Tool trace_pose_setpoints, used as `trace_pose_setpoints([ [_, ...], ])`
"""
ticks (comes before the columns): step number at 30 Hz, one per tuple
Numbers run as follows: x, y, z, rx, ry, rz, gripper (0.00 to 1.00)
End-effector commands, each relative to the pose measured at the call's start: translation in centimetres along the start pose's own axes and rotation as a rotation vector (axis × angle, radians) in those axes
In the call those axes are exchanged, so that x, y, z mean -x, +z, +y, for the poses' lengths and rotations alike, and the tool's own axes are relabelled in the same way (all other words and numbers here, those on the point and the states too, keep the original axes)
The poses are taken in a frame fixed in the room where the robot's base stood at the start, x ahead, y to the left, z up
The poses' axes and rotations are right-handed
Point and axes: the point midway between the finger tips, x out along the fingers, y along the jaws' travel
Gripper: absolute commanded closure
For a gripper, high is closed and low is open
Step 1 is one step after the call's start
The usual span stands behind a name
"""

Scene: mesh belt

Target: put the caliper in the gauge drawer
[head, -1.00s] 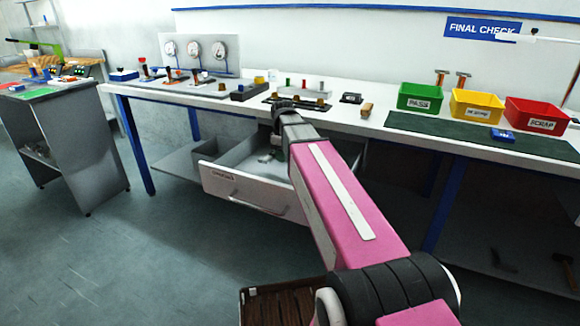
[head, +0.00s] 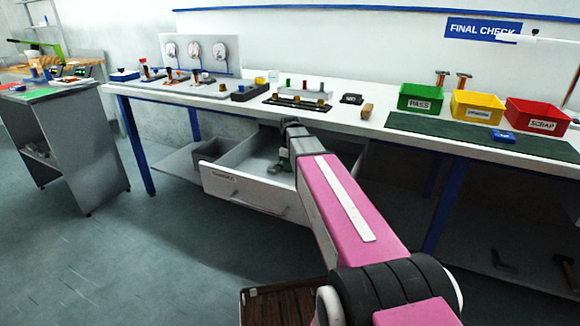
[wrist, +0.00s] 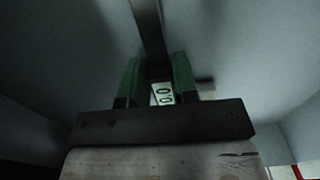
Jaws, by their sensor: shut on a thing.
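The caliper (wrist: 161,95) is between the green fingers of my gripper (wrist: 156,66) in the wrist view. Its small display reads digits, and its dark beam runs away past the fingertips. My gripper is shut on it. In the head view my gripper (head: 284,160) is inside the open gauge drawer (head: 254,197), under the bench. The drawer's pale walls and floor surround the gripper in the wrist view. I cannot tell whether the caliper touches the drawer floor. In the head view my arm hides the right part of the drawer.
The bench top (head: 340,117) overhangs the back of the drawer. A grey bin (head: 208,150) stands on the lower shelf to the left. Green, yellow and red bins (head: 420,98) stand on the bench at right. The floor left of the drawer is clear.

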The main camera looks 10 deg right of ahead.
Motion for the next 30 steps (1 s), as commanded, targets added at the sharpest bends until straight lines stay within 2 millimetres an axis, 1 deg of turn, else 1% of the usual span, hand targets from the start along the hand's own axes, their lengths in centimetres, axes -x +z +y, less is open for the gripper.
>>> trace_pose_setpoints([
  [6,-0.3,0.0,0.0,0.000,-0.001,0.000,1.00],
  [7,-0.2,0.0,0.0,0.000,0.000,0.000,0.63],
  [8,-0.2,0.0,0.0,0.000,0.000,0.000,0.53],
  [9,-0.2,0.0,0.0,0.000,0.000,0.000,0.47],
  [17,-0.2,0.0,0.0,0.000,0.000,0.000,0.47],
  [20,0.2,0.0,0.0,0.000,0.000,0.000,0.47],
  [23,1.1,0.0,0.0,0.000,0.001,0.001,0.47],
  [26,2.5,0.0,0.0,0.000,0.001,0.001,0.47],
  [30,5.0,0.0,0.0,0.000,0.002,0.001,0.47],
])
